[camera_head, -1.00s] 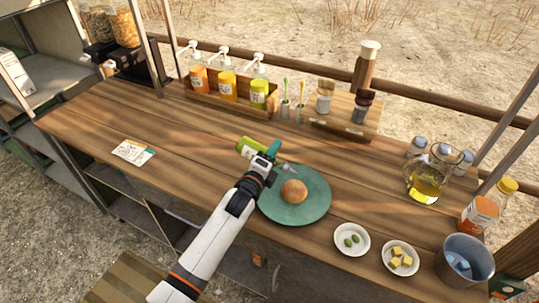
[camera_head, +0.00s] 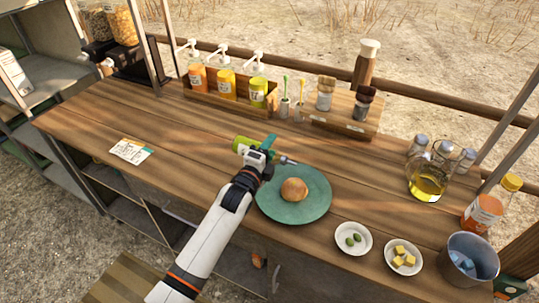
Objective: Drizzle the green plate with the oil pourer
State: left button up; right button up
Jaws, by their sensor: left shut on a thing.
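The green plate (camera_head: 315,207) lies on the wooden counter with a round brown bun (camera_head: 294,190) on it. My left gripper (camera_head: 260,156) is shut on the green oil pourer (camera_head: 241,145). The pourer lies roughly on its side in the jaws, with its metal spout (camera_head: 287,160) pointing right over the far edge of the plate. The gripper hides the pourer's middle. No stream of oil can be made out. My right gripper is not in view.
White dishes of olives (camera_head: 351,240) and yellow cubes (camera_head: 403,257) stand right of the plate, near a metal bucket (camera_head: 472,258). A glass oil jug (camera_head: 428,182) stands behind them. A sauce rack (camera_head: 205,103) lines the back. The counter left of my arm is mostly clear, except for a card (camera_head: 131,151).

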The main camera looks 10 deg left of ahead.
pick_arm(q)
jog(key=n+b, duration=0.1)
jog(key=n, duration=0.1)
jog(key=shift+d+f+n+b, duration=0.1)
jog(key=shift+n+b, duration=0.2)
jog(key=shift+b, duration=0.1)
jog(key=shift+r+n, duration=0.25)
jog(key=shift+n, duration=0.15)
jog(key=shift+r+n, duration=0.35)
jog(key=shift+n, duration=0.15)
jog(key=r+n, duration=0.1)
jog(key=a+r+n+p, duration=0.1)
jog(key=n, duration=0.1)
jog(key=shift+r, duration=0.2)
jog(key=n+p, duration=0.1)
jog(key=n, duration=0.1)
jog(key=n+p, duration=0.1)
jog(key=shift+r+n+h, duration=0.3)
jog(key=shift+r+n, duration=0.1)
jog(key=n, duration=0.2)
jog(key=n+p, duration=0.1)
jog(key=shift+d+r+n, duration=0.15)
jog(key=shift+r+n, duration=0.05)
jog(key=shift+n, duration=0.2)
jog(key=shift+d+n+p, duration=0.1)
jog(key=shift+n+p, duration=0.25)
jog(key=shift+n, duration=1.25)
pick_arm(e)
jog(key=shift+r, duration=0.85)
